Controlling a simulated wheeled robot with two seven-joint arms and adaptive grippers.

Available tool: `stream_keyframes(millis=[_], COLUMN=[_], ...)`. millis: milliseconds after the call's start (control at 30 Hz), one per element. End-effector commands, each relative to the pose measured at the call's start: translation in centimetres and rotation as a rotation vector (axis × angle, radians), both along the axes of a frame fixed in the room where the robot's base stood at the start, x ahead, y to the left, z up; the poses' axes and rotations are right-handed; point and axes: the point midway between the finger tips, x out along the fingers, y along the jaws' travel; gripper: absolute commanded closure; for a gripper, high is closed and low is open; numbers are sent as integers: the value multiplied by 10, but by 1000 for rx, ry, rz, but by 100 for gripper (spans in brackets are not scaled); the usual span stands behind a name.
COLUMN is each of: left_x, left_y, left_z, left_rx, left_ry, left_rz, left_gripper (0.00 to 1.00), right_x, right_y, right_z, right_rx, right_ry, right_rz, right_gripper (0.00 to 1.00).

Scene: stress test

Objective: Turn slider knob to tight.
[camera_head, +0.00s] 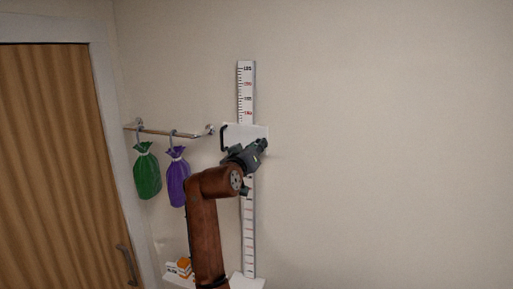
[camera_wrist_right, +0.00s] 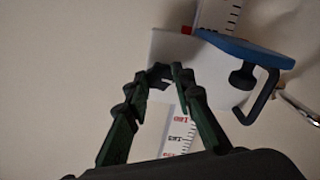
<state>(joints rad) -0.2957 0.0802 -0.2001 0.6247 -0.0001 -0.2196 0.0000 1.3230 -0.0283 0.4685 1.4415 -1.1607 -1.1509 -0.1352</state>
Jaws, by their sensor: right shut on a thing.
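A white slider block (camera_head: 260,131) sits on a tall ruler (camera_head: 246,85) fixed to the wall. In the right wrist view the block (camera_wrist_right: 208,67) has a blue plate (camera_wrist_right: 243,49) and a black bracket (camera_wrist_right: 262,98) at its right. My right gripper (camera_head: 255,149) is at the front of the slider block. In the right wrist view its dark green fingers (camera_wrist_right: 163,75) close around a small dark piece against the block, which appears to be the slider knob. The fingers mostly hide it, and its turn angle cannot be read. My left gripper is not in view.
A rail (camera_head: 160,132) left of the ruler carries a green bag (camera_head: 147,172) and a purple bag (camera_head: 177,180). A wooden door (camera_head: 55,170) stands further left. Small boxes (camera_head: 178,268) lie low beside my right arm. The wall on the right is clear.

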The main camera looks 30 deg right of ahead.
Motion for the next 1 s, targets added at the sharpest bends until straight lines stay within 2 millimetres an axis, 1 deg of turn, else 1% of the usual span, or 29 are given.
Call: stream_keyframes(millis=[433, 1000], left_x=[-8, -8], left_y=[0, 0], left_z=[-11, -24], left_rx=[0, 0], left_ry=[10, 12], left_rz=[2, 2], left_gripper=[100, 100], right_x=[0, -1], right_y=[1, 1], right_z=[1, 2], right_rx=[238, 589], right_ry=[-286, -699], right_rz=[1, 2], right_gripper=[100, 100])
